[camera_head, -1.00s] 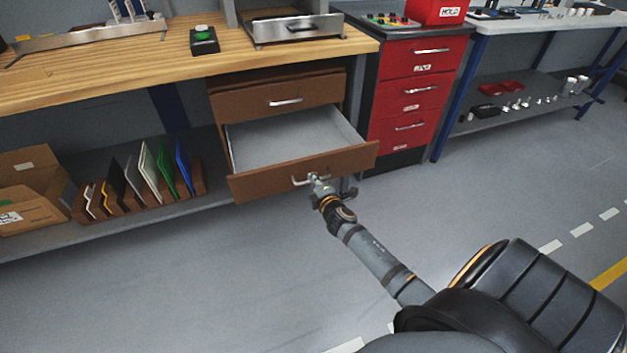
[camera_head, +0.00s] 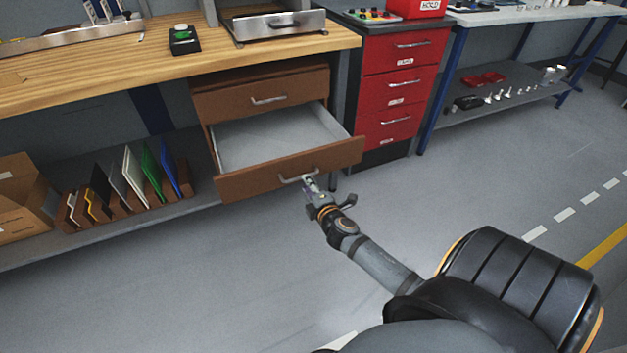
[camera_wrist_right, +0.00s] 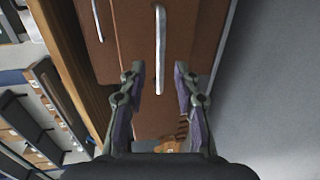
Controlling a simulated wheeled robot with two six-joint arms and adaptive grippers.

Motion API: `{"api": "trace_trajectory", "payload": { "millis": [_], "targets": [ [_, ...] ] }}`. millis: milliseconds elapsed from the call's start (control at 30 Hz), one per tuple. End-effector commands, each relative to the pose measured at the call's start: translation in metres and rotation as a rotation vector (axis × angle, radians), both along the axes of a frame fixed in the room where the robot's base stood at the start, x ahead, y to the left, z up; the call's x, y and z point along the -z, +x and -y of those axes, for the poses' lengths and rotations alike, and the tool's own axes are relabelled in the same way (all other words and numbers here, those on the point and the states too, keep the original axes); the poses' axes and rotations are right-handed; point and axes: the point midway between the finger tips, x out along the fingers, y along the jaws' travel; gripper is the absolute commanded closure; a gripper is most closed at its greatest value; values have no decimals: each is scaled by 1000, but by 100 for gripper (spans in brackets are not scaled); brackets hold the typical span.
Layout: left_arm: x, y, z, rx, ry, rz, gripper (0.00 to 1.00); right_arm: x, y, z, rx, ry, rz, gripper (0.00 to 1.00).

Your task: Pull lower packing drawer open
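The lower packing drawer (camera_head: 240,184) is brown with a grey inside, and it stands pulled out under the wooden bench. Its silver bar handle (camera_head: 298,178) also shows in the right wrist view (camera_wrist_right: 160,45). My right gripper (camera_head: 311,186) is just in front of the handle, near its right end. In the right wrist view its two fingers (camera_wrist_right: 159,78) are spread apart, with the lower end of the handle showing between them. The fingers do not close on it. My left gripper is in neither view.
The upper drawer (camera_head: 232,101) above is shut. A red drawer cabinet (camera_head: 399,92) stands to the right. A shelf with upright coloured panels (camera_head: 135,178) and a cardboard box (camera_head: 20,195) are to the left. The floor in front of the drawer is clear.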

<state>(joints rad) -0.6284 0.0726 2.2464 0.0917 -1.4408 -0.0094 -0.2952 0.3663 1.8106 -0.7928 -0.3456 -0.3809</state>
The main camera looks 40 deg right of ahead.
Motion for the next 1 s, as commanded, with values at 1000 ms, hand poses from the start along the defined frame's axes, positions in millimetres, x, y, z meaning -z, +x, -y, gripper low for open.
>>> {"api": "trace_trajectory", "payload": {
  "millis": [1000],
  "targets": [
    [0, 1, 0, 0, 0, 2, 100, -2, -66, -7, 96, 114, -26, 68]
  ]
}}
